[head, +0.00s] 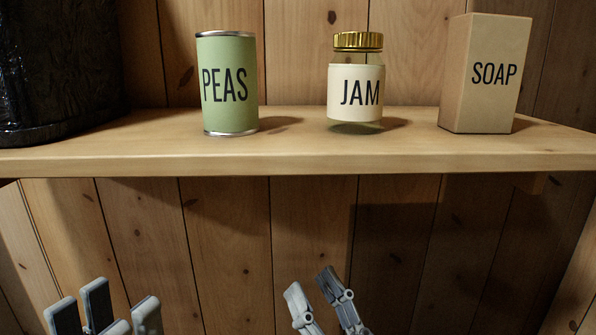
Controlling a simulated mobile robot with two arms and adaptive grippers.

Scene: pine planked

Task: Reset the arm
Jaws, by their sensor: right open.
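My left gripper (105,308) shows at the bottom left edge, below the shelf. Its grey fingers stand apart with nothing visible between them, and its lower part is cut off by the frame. My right gripper (312,282) is at the bottom centre, also below the shelf and tilted to the left. Its two fingertips are apart and empty. Neither gripper touches the shelf or anything on it.
A wooden shelf (300,157) spans the view above both grippers. On it stand a black glossy object (55,70), a green PEAS can (228,85), a gold-lidded JAM jar (355,90) and a SOAP box (485,75). Pine planks (230,240) form the wall behind.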

